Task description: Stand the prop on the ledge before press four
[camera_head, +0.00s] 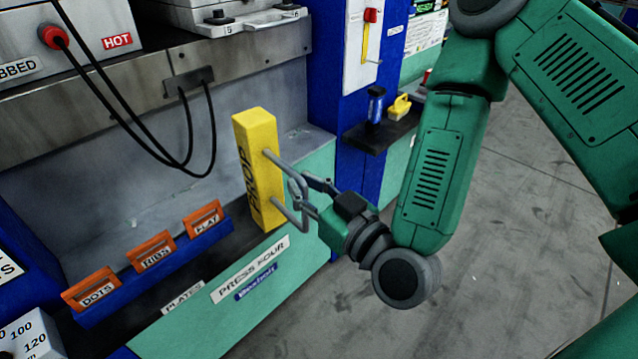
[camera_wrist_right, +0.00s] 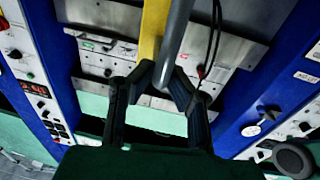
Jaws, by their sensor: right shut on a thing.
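The yellow prop (camera_head: 257,165), with dark lettering down its side and a grey bar handle, is upright with a slight tilt at the front of press four. My right gripper (camera_head: 303,198) is shut on its handle from the right. The dark ledge (camera_head: 222,258) runs above the PRESS FOUR label (camera_head: 250,268). The prop's foot is at or just over this ledge; I cannot tell if it touches. In the right wrist view the fingers (camera_wrist_right: 168,80) close around the grey handle (camera_wrist_right: 174,40), with the yellow prop (camera_wrist_right: 151,35) behind. My left gripper is out of view.
A dark shelf (camera_head: 375,138) on the blue column holds a blue bottle and a yellow item. Open floor lies to the right.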

